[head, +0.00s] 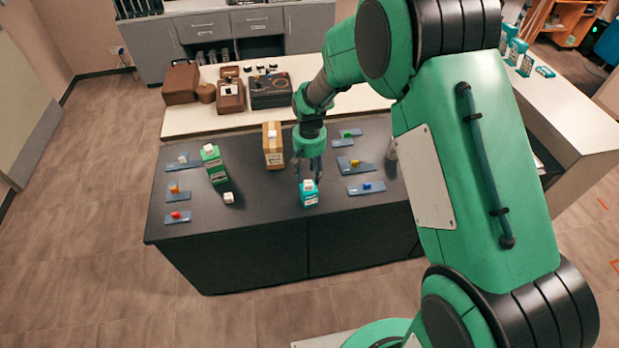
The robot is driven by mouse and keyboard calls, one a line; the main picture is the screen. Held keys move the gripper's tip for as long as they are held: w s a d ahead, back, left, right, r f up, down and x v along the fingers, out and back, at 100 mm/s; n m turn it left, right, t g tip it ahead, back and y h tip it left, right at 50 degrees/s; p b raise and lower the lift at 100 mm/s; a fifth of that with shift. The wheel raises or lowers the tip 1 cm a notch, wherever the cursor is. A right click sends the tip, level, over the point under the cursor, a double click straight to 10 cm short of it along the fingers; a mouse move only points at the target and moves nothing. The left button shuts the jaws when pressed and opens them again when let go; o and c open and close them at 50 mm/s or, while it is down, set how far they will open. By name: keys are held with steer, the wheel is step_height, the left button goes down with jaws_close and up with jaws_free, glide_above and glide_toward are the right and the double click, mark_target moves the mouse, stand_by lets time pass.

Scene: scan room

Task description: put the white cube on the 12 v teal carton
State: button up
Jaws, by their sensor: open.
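The teal carton (309,199) stands upright near the front middle of the dark table. A small white cube (308,185) shows on its top. Another white cube (228,197) lies on the table to the left, in front of a green carton (217,171). My gripper (308,174) points down with its fingers apart, at the teal carton's top and just above or behind it in the picture. I cannot tell whether the fingers touch the cube there. The print on the cartons is too small to read.
The green carton and a tan carton (273,156) each have a white piece on top. Small coloured blocks on blue-grey plates line the table's left (177,217) and right (366,188) sides. Brown cases (181,83) stand on a white counter behind. The table's front middle-left is clear.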

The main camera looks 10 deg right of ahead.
step_height(320, 180, up, 8)
steer(key=shift+f+p, duration=0.25)
steer(key=shift+p, duration=0.1)
steer(key=shift+r, duration=0.1)
stand_by(0.6)
step_height(320, 180, up, 11)
steer(key=t, duration=0.1)
glide_above(310, 183)
steer(key=s+d, duration=0.2)
steer(key=s, duration=0.3)
steer(key=s+d+r+t, duration=0.2)
steer(key=s+r, duration=0.6)
steer(key=r, duration=0.2)
steer(key=s+d+r+t, duration=0.1)
steer(key=s+r, duration=0.2)
steer(key=s, duration=0.7)
steer(key=s+d+r+m+t, duration=0.1)
steer(key=s+r, duration=0.3)
steer(key=s, duration=0.6)
steer(key=shift+s+d+t, duration=0.3)
steer(key=shift+s+d, duration=0.1)
steer(key=shift+d, duration=0.35)
